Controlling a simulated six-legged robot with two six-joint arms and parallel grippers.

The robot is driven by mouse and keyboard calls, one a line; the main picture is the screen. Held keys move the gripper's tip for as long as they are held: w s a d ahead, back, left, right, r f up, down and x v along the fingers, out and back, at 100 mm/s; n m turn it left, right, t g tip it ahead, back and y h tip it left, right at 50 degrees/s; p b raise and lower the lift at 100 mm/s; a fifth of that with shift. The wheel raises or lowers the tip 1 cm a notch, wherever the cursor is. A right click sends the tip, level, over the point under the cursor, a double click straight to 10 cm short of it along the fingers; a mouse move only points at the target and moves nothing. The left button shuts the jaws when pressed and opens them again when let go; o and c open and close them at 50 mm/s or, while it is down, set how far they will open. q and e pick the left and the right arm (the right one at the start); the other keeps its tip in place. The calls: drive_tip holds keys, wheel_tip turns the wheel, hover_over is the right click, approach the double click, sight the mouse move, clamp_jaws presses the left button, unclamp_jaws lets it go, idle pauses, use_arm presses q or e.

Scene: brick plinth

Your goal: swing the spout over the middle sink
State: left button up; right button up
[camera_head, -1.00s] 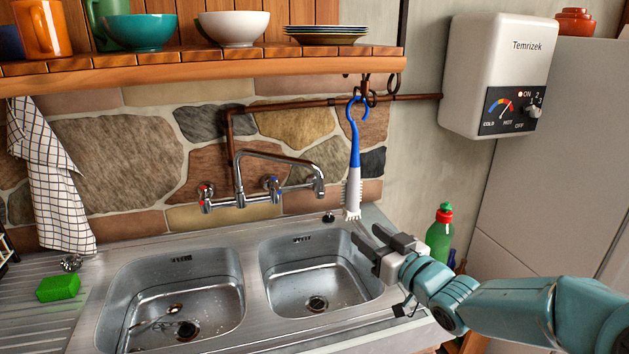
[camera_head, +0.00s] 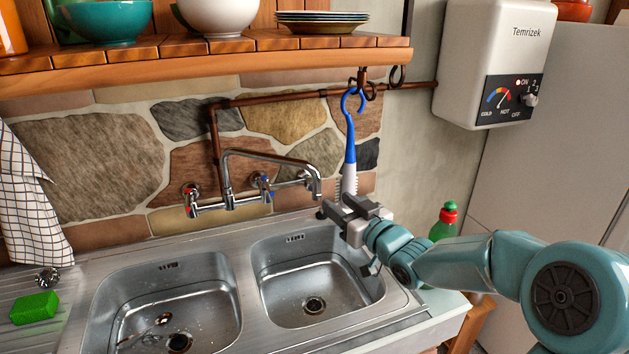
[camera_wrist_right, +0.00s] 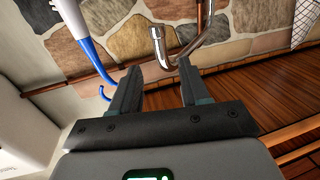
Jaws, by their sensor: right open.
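The chrome spout (camera_head: 270,158) rises from the wall tap with red and blue handles. It reaches right and bends down, its tip near the back edge of the right basin. My right gripper (camera_head: 338,207) is open and empty, just right of and below the spout tip. In the right wrist view the spout end (camera_wrist_right: 158,45) appears beyond my open fingers (camera_wrist_right: 155,88), roughly in line with the gap between them; I see no contact. Two sink basins show: the left basin (camera_head: 222,283) and the right basin (camera_head: 283,258). My left gripper is not in view.
A blue-and-white brush (camera_head: 350,145) hangs from a hook right behind my gripper. A green bottle (camera_head: 444,223) stands to the right. A wooden shelf (camera_head: 200,64) with bowls runs above. A green sponge (camera_head: 34,308) lies at left. Both basins are open above.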

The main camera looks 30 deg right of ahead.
sight(320, 187)
drive_tip(key=w+p, duration=0.3)
drive_tip(key=w, duration=0.6)
drive_tip(key=shift+w, duration=0.35)
drive_tip(key=shift+s+d+r, duration=0.1)
clamp_jaws()
